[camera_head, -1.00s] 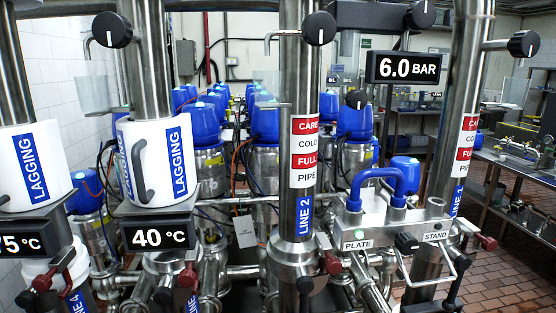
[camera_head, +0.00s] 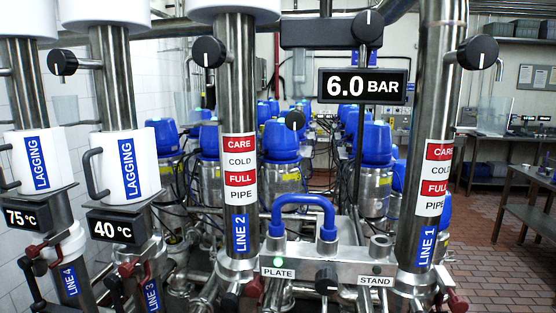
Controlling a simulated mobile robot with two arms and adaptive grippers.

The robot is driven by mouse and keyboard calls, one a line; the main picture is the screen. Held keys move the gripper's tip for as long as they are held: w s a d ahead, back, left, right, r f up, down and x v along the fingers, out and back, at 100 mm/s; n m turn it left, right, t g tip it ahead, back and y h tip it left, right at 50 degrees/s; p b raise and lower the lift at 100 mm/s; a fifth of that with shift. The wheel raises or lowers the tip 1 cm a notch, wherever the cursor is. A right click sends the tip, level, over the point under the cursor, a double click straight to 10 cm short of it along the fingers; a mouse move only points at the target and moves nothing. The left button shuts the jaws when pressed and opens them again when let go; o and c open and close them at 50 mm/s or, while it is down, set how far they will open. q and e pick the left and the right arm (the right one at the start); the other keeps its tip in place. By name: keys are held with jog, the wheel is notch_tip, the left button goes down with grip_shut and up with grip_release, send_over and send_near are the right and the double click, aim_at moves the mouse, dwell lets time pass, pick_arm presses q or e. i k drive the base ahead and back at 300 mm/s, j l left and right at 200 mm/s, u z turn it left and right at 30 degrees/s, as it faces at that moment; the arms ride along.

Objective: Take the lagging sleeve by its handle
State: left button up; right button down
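Two white lagging sleeves with blue LAGGING labels are at the left of the head view. One sleeve (camera_head: 146,160) is around the Line 3 pipe, just above the 40 °C display. Its dark curved handle (camera_head: 94,175) stands out on its left side. The other sleeve (camera_head: 20,150) is around the Line 4 pipe above the 75 °C display. Its handle (camera_head: 5,168) is partly cut off by the left edge. Neither of my grippers is in view, so where they are relative to the sleeves does not show.
The bare Line 2 pipe (camera_head: 240,110) and Line 1 pipe (camera_head: 432,110) stand to the right with warning labels. Between them is a manifold (camera_head: 345,268) with a blue U-shaped pipe (camera_head: 303,200). Black knobs (camera_head: 208,52) jut forward. Brick floor (camera_head: 490,270) shows at right.

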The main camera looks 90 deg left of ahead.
aim_at(126, 167)
jog(key=i+u, duration=0.15)
jog(key=u, duration=0.3)
jog(key=i+l+u, duration=0.1)
jog(key=u, duration=0.35)
jog(key=i+l+u, duration=0.15)
jog(key=u, duration=0.3)
